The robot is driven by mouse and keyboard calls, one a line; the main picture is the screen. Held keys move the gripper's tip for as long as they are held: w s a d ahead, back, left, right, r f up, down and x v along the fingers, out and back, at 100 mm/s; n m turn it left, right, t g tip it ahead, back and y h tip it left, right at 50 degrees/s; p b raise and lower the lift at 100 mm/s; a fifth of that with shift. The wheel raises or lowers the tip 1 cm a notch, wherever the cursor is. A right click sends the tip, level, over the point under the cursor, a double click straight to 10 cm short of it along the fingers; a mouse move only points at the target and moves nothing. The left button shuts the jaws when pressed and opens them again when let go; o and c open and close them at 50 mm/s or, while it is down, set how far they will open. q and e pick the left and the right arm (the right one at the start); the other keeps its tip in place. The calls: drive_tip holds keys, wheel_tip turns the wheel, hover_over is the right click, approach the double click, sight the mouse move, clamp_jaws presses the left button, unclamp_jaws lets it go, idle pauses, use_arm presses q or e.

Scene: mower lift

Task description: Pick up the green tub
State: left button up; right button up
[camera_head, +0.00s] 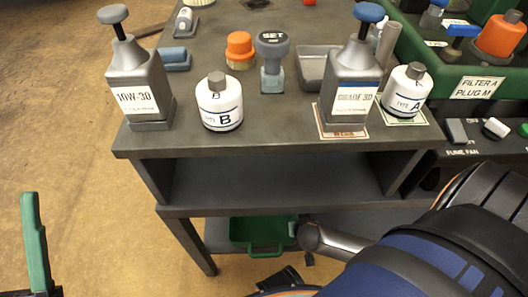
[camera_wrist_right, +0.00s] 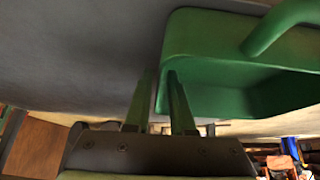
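The green tub (camera_head: 262,232) sits under the table on the low shelf in the head view, partly cut off by the shelf above it. In the right wrist view the tub (camera_wrist_right: 210,70) fills the upper right, with a bar handle over its opening. My right gripper (camera_wrist_right: 160,85) is at the tub's left wall, its green fingers a little apart with the wall's edge between them. A gap shows beside the wall.
The grey table (camera_head: 270,137) overhangs the tub. A green crate (camera_head: 425,60) is at right. The floor at left is clear.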

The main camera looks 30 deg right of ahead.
clamp_jaws()
idle(1.0)
